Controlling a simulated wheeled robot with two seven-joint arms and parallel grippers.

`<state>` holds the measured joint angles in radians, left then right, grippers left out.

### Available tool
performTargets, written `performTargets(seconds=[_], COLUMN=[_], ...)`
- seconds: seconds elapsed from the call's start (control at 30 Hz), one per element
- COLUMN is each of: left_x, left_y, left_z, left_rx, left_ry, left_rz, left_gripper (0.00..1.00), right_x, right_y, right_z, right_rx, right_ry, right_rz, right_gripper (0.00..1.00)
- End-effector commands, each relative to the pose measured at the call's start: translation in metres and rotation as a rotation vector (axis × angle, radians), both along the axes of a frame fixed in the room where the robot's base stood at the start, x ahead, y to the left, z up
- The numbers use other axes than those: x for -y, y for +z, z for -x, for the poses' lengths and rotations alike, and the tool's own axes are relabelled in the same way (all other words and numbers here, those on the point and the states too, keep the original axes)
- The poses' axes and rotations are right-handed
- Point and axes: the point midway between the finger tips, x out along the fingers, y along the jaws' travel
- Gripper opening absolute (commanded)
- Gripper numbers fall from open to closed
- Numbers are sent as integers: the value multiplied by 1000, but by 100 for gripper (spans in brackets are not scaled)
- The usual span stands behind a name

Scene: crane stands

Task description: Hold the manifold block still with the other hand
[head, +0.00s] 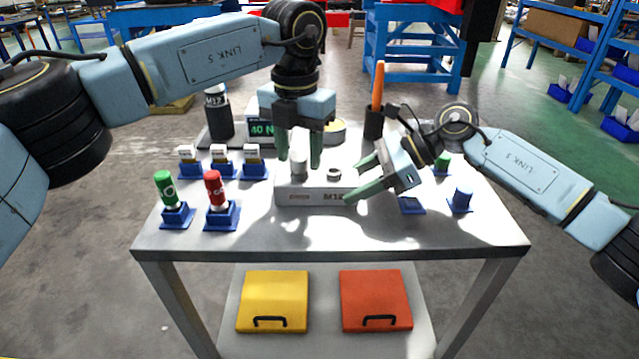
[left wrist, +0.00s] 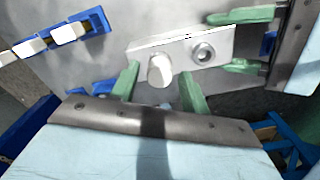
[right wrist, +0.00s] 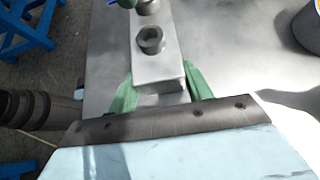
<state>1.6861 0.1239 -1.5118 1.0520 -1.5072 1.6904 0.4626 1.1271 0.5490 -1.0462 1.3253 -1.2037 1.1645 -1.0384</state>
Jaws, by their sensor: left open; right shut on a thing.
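The manifold block (head: 312,197) is a pale grey bar marked M12 on its front, lying on the table. It carries a short, light round fitting (left wrist: 159,70) on its left part and a ringed port (head: 334,174) on its right part. My left gripper (head: 299,161) points down over the left part, its fingers open on either side of the round fitting. My right gripper (head: 356,180) is shut on the block's right end, one finger along each long side; the right wrist view shows this grip (right wrist: 159,78).
Green (head: 166,188) and red (head: 214,188) capped bottles stand in blue holders at front left. Several small white-topped pieces (head: 221,158) sit behind them. A 40 N display (head: 262,129), a dark M12 bottle (head: 217,115) and an orange-handled tool (head: 377,88) stand at the back. The table front is clear.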

Motion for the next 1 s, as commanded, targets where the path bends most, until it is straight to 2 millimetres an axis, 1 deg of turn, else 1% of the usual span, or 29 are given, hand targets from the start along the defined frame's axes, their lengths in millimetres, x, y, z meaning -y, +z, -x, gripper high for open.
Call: performTargets(seconds=[0.1, 0.27, 0.5, 0.6, 0.73, 1.0], left_x=[0, 0, 0, 0, 0, -1], left_y=[0, 0, 0, 0, 0, 0], left_z=[0, 0, 0, 0, 0, 0], left_rx=[0, 0, -1, -1, -1, -1], left_ry=[-97, -165, -448, -535, -578, -576], left_rz=[0, 0, 0, 0, 0, 0], left_gripper=[46, 46, 46, 46, 46, 46], right_x=[0, 0, 0, 0, 0, 0], right_y=[0, 0, 0, 0, 0, 0], right_z=[1, 1, 1, 1, 1, 1], right_rx=[-3, -3, -2, -2, -2, -2], right_ry=[2, 2, 1, 1, 1, 1], right_rz=[0, 0, 0, 0, 0, 0], right_gripper=[19, 19, 19, 19, 19, 19])
